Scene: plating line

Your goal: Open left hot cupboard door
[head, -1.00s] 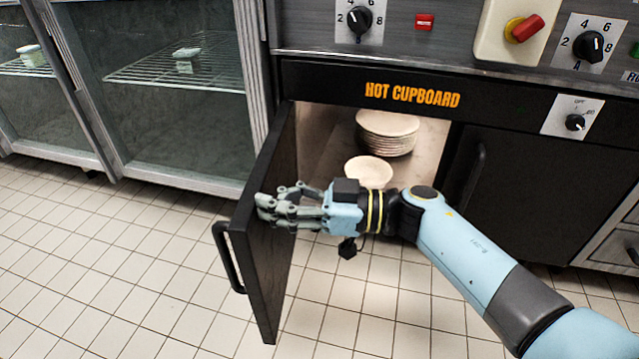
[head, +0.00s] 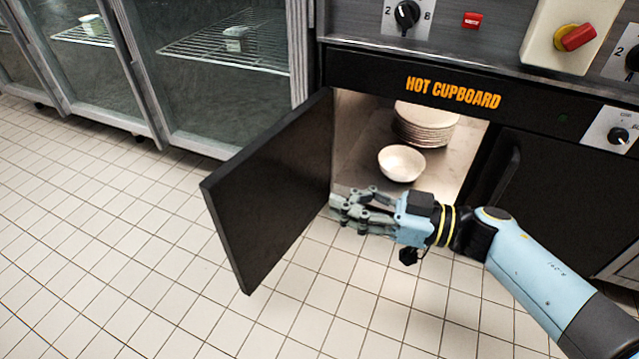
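The left hot cupboard door (head: 270,190) is a dark panel swung wide out to the left from its hinge side, with its inner face towards me. My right gripper (head: 341,208) is in front of the cupboard opening, just right of the door's inner face. I cannot tell whether the fingertips touch the door. The door's handle is hidden behind the panel. My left gripper is not in view.
Inside the cupboard are a white bowl (head: 401,162) and a stack of plates (head: 425,125). The right cupboard door (head: 560,190) is closed. Glass-fronted cabinets (head: 215,75) stand at the left. The tiled floor (head: 130,240) is clear.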

